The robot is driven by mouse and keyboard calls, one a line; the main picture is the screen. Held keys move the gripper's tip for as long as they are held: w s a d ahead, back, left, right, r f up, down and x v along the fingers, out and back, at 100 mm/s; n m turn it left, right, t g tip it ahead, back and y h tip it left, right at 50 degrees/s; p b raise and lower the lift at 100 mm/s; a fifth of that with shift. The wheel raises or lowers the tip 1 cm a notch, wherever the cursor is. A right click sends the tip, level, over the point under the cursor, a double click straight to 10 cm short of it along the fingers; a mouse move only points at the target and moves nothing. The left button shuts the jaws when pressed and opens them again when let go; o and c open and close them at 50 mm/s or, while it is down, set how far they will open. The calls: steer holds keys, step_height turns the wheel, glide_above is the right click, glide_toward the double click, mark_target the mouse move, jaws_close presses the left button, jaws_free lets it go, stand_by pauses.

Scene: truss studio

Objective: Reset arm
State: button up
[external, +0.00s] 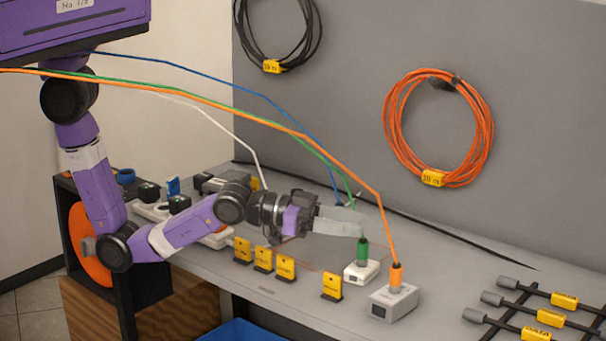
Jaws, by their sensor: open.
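My arm hangs from the purple housing at the upper left and bends up over the grey bench (290,300). My gripper (355,218) points right, above the bench, with its pale fingers just behind and left of the green plug. It is open, and I see nothing held between the fingers. The green plug (363,252) stands upright in a small white box (362,272). The orange plug (396,275) stands upright in a grey box (394,303) to the right. Whether the fingers touch the green plug or cable cannot be told.
Orange, green, blue and white cables (290,127) arch above my arm. Yellow tags (285,268) stand along the bench front. Black rods with yellow labels (550,318) lie at right. A blue bin (245,332) sits below. Coiled cables (437,128) hang on the wall panel.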

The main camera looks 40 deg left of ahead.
steer(key=w+a+f+n+t+y, duration=0.1)
steer(key=a+f+n+t+y, duration=0.15)
steer(key=a, duration=0.95)
steer(key=w+a+f+n+t+y, duration=0.1)
steer(key=w+a+f+n+t, duration=0.15)
steer(key=a, duration=0.95)
steer(key=w+a+f+n+t+y, duration=0.1)
steer(key=a+f+t, duration=0.15)
steer(key=a, duration=0.95)
steer(key=s+a+f+n+y, duration=0.1)
steer(key=s+a+n+y, duration=0.2)
steer(key=a, duration=0.8)
steer(key=s+a+f+n+y, duration=0.2)
steer(key=s+a+y, duration=0.5)
steer(key=s+a, duration=0.4)
steer(key=shift+s+n+y, duration=0.35)
steer(key=shift+s+n, duration=0.2)
steer(key=shift+n, duration=0.25)
